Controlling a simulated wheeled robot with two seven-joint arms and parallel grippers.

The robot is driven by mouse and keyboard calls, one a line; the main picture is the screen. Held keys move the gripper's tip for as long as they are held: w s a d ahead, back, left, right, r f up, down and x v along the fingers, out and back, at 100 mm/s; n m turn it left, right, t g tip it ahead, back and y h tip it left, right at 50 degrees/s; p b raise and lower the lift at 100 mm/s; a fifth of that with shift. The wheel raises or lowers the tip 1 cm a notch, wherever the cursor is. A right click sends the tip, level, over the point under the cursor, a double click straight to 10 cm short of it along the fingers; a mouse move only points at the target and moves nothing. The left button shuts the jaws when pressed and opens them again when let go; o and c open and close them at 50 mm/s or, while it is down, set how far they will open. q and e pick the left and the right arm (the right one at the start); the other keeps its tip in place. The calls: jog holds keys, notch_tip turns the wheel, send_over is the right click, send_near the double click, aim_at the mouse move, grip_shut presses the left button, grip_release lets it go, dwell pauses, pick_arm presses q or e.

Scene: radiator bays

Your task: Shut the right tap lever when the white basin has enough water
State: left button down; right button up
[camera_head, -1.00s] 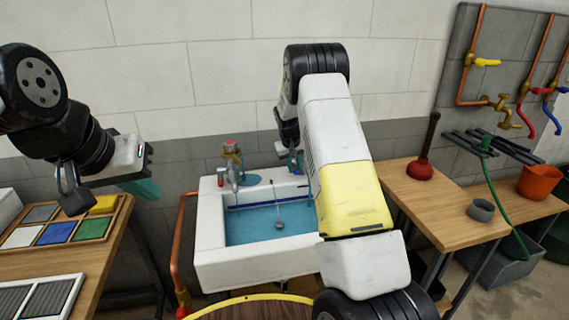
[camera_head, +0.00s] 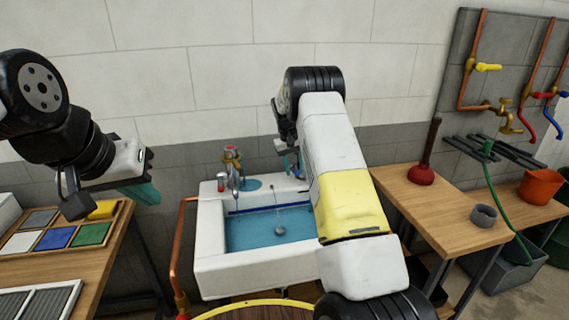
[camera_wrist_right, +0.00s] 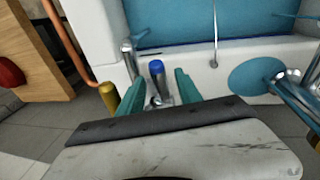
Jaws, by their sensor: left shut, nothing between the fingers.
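The white basin (camera_head: 205,240) stands against the wall with blue water (camera_head: 262,230) in it. The left tap (camera_head: 231,160) has a red top and stands on the back rim. The right tap is mostly behind my right arm in the head view. In the right wrist view a chrome tap with a blue cap (camera_wrist_right: 157,68) stands between the teal fingers of my right gripper (camera_wrist_right: 158,93). They are open, one on each side; I cannot tell whether they touch it. My left gripper (camera_head: 143,191) is shut and empty, left of the basin.
A copper pipe (camera_head: 175,240) runs down the basin's left side. A left table (camera_head: 100,265) carries coloured tiles. A right table (camera_head: 430,205) holds a red plunger (camera_head: 422,173) and a grey ring (camera_head: 484,215). A wooden round top (camera_head: 255,312) is in front.

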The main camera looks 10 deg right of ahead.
notch_tip(320, 180, up, 8)
jog(key=a, duration=0.1)
jog(key=shift+s+a+f, duration=0.15)
jog(key=shift+s+a, duration=0.05)
jog(key=shift+s, duration=0.15)
